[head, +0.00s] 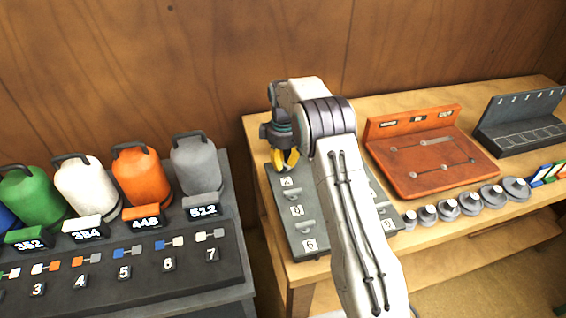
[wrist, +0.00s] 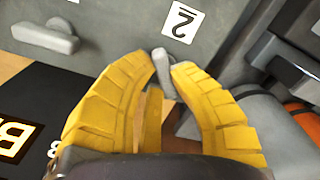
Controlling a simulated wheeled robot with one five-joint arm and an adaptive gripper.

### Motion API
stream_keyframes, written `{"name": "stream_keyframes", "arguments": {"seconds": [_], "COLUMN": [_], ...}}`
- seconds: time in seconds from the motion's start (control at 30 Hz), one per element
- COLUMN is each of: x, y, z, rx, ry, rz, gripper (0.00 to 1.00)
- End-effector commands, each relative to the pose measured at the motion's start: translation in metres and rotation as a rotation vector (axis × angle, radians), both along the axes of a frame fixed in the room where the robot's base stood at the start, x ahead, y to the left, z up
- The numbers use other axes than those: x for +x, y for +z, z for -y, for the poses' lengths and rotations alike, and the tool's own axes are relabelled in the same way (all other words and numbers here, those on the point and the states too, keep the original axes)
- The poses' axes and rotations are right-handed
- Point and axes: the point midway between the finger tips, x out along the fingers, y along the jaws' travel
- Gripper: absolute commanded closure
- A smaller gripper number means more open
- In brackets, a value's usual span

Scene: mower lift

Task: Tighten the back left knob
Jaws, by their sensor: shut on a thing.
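A grey panel (head: 307,226) with numbered white labels and small wing-like knobs lies on the wooden bench. My gripper (head: 287,160) is over the panel's back left end, pointing down. In the wrist view its yellow fingers (wrist: 164,62) are shut on a small grey knob (wrist: 163,66) beside the label "2" (wrist: 183,22). Another grey wing knob (wrist: 45,38) shows apart from the fingers. In the head view the fingers hide the held knob, and my arm covers the panel's middle.
An orange-red board (head: 430,165) and a dark numbered rack (head: 522,122) stand to the right on the bench. Several round metal weights (head: 448,209) line the bench front. A dark stand with coloured canisters (head: 143,176) is at left, with a gap before the bench.

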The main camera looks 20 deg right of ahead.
Motion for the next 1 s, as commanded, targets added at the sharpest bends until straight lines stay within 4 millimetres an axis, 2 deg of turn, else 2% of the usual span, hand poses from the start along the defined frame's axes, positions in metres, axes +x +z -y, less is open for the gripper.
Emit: {"name": "stream_keyframes", "arguments": {"seconds": [0.5,1.0], "x": [-0.003,-0.0041], "y": [-0.0014,-0.0016], "z": [0.0008,0.0009], "rx": [0.0,0.0], "ry": [-0.444,-0.637], "rz": [-0.004,-0.005], "gripper": [1.0,1.0]}}
